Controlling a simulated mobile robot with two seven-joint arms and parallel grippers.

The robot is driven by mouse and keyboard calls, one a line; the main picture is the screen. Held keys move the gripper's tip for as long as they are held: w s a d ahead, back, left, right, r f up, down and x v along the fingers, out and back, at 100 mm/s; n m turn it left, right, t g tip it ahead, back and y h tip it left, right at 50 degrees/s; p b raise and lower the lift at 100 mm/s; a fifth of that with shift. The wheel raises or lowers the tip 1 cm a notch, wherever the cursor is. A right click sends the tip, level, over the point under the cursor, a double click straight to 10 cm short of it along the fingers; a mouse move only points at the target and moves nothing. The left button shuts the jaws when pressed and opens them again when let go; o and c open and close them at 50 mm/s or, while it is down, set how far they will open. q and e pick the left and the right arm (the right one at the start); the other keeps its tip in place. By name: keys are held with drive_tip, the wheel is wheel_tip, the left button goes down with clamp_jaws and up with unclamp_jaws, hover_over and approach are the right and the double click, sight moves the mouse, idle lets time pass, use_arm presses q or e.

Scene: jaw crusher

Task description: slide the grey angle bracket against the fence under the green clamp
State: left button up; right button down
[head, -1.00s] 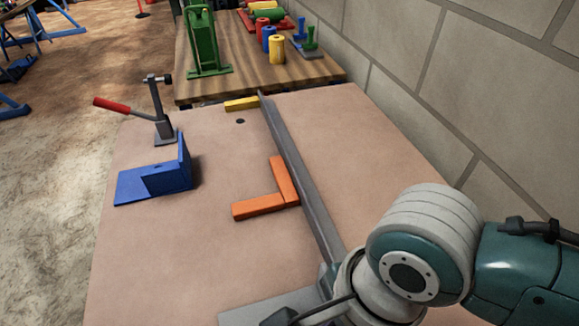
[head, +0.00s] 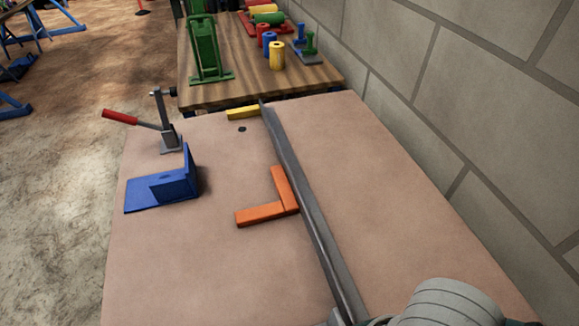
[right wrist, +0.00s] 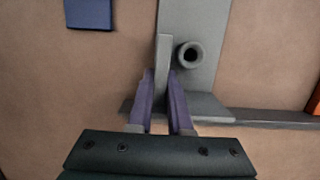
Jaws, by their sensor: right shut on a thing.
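The grey angle bracket (right wrist: 205,85) shows in the right wrist view as a flat plate with an upright flange and a round hollow boss. My right gripper (right wrist: 161,78) is shut on the flange, with one finger on each side. The bracket's wide end lies by the grey fence (right wrist: 275,118); I cannot tell whether they touch. In the head view the fence (head: 305,210) runs lengthwise along the table, and the bracket is out of view. No green clamp can be made out. My left gripper is not in view.
On the table (head: 180,270) are an orange angle piece (head: 265,213) against the fence, a blue bracket (head: 165,187), a red-handled clamp (head: 165,125) and a yellow block (head: 243,113). A wooden bench (head: 240,80) stands behind; a block wall (head: 470,110) bounds the right.

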drive_tip(key=shift+s+d+r+p, duration=0.15)
drive_tip(key=shift+s+p, duration=0.2)
drive_tip(key=shift+s, duration=0.2)
drive_tip(key=shift+s+d+f+p, duration=0.1)
drive_tip(key=shift+s+d+p, duration=0.05)
drive_tip(key=shift+s+p, duration=0.3)
drive_tip(key=shift+s, duration=0.25)
drive_tip(key=shift+d, duration=0.15)
drive_tip(key=shift+w+d, duration=0.35)
drive_tip(key=shift+d, duration=0.5)
drive_tip(key=c, duration=1)
unclamp_jaws()
drive_tip(key=shift+c, duration=0.2)
drive_tip(key=shift+o, duration=1.4)
